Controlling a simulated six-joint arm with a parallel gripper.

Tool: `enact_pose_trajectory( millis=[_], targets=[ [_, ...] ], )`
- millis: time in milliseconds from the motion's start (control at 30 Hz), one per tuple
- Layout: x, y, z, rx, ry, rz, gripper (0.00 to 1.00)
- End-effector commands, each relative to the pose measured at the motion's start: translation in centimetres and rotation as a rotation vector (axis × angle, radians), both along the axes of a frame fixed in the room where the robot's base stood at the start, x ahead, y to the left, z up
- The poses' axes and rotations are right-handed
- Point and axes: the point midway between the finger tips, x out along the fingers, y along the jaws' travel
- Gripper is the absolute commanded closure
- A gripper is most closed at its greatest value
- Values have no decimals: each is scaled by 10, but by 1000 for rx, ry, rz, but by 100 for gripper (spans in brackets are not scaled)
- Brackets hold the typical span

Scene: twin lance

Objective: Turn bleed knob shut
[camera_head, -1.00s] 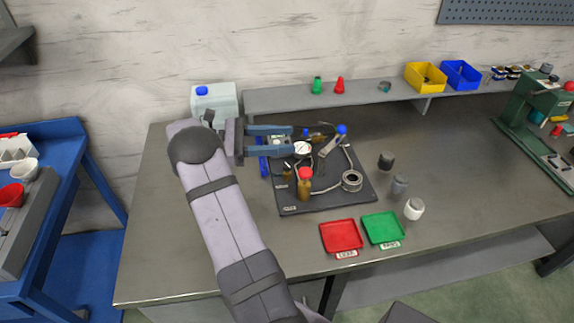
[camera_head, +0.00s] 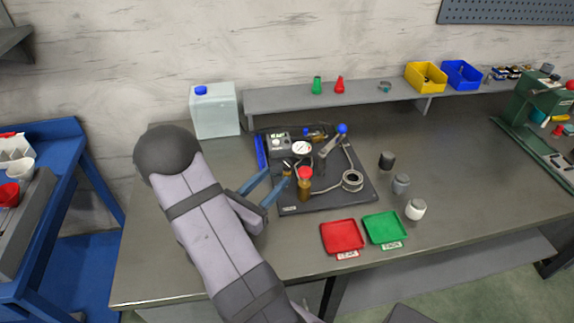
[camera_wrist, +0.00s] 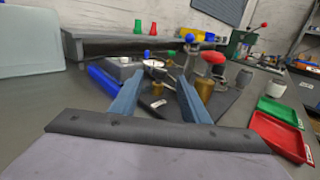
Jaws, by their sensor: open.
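A small brass part (camera_wrist: 157,88) stands left of the red top (camera_wrist: 213,57) in the wrist view. I cannot tell for sure which part is the bleed knob. My gripper (camera_head: 278,177) is open and low at the board's left edge, its blue fingers pointing at the fixture. In the wrist view the small brass part appears between the fingers (camera_wrist: 161,75); contact is not visible.
A red tray (camera_head: 341,237) and green tray (camera_head: 384,229) lie in front of the board. Several small jars (camera_head: 401,184) stand to the right. A blue-capped jug (camera_head: 215,110) stands behind left. A blue bar (camera_head: 261,152) lies along the board's left side. A shelf (camera_head: 300,97) runs behind.

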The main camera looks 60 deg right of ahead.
Motion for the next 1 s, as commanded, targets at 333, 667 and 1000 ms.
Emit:
enact_pose_trajectory(
  millis=[333,667,1000],
  targets=[
    [-1,-21,2,-1,-1,-6,58],
    [-2,-61,2,-2,0,-6,58],
    [-1,-74,0,-2,0,-3,58]
  ],
)
